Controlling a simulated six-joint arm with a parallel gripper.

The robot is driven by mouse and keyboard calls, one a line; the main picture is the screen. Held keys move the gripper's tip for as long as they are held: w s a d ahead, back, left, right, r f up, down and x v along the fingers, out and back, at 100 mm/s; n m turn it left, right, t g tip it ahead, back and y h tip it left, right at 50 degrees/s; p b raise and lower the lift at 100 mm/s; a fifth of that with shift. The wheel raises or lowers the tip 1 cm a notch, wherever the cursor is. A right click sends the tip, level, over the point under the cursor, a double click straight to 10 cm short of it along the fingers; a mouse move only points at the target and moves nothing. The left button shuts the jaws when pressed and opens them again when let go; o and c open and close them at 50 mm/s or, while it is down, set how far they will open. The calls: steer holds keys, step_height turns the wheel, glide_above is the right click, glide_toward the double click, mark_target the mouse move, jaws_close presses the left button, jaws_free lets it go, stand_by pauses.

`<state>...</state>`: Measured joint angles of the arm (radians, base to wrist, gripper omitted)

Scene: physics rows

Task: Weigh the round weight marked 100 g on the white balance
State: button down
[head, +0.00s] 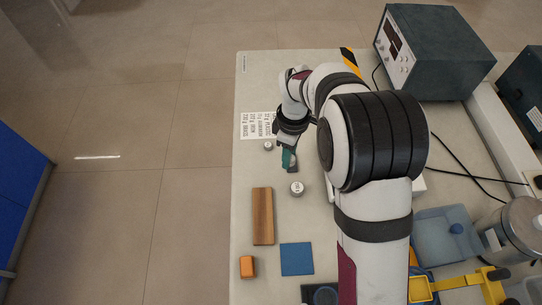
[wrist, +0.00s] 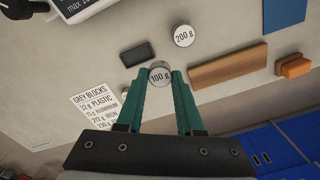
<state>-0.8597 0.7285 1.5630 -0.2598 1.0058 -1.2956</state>
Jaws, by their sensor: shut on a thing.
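The round metal weight marked 100 g (wrist: 160,76) sits between the green fingertips of my gripper (wrist: 160,82) in the wrist view. The fingers are shut on it, and its marked top faces the camera. I cannot tell whether it touches the table. In the head view my gripper (head: 288,157) is near the back left of the table, and the held weight is hidden. The white balance (wrist: 92,8) shows only in part at the top left of the wrist view. In the head view my arm covers most of it, with a white edge (head: 419,187) showing.
A 200 g weight (head: 297,188), a wooden block (head: 263,216), an orange block (head: 247,267) and a blue plate (head: 297,259) lie on the left side. A dark block (wrist: 138,54) is close to my gripper. A printed sheet (head: 258,125) lies behind. Instruments stand at right.

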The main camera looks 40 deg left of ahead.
steer(key=w+d+r, duration=0.2)
steer(key=w+d, duration=0.4)
steer(key=w+d+r, duration=0.2)
steer(key=w+d, duration=0.4)
steer(key=w+d+r, duration=0.3)
steer(key=w+d, duration=0.4)
steer(key=shift+w, duration=0.1)
steer(key=shift+a+f, duration=0.1)
steer(key=shift+f, duration=2.9)
steer(key=shift+f, duration=0.4)
steer(key=shift+c, duration=0.7)
jaws_free()
